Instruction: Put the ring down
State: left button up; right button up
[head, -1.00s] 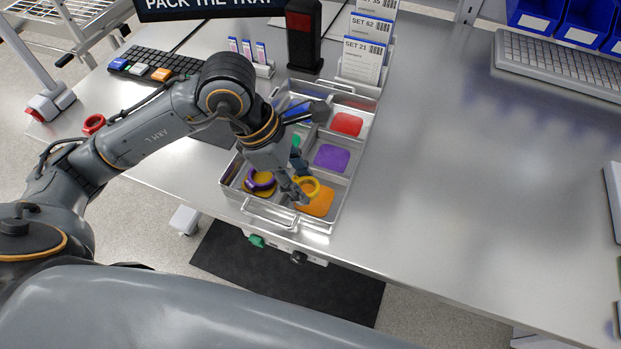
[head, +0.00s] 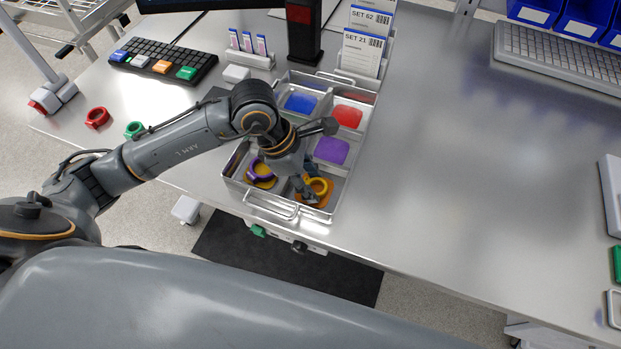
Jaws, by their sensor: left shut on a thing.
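A metal tray (head: 345,192) with colored pads in its compartments stands on the steel table. My left gripper (head: 309,193) reaches down into its near-right compartment and is shut on the yellow ring (head: 326,185). The ring is low, over the orange pad (head: 322,204); I cannot tell whether it touches the pad. A purple ring (head: 252,168) lies in the compartment to the left, over a yellow pad (head: 266,183). The blue pad (head: 300,103), red pad (head: 348,116) and purple pad (head: 331,150) look bare. My arm hides the middle-left compartment. My right gripper is out of view.
A dark keyboard (head: 160,65), a card holder (head: 362,55) and a dark post (head: 304,30) stand behind the tray.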

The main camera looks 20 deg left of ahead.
pick_arm(q)
jog(key=o, duration=0.9)
jog(key=shift+r+p, duration=0.2)
jog(key=shift+p, duration=0.15)
jog(key=shift+a+r, duration=0.2)
jog(key=shift+r, duration=0.1)
jog(key=b+v, duration=0.2)
jog(key=v, duration=0.9)
jog(key=shift+s+a+r, duration=0.1)
jog(key=shift+a+r, duration=0.05)
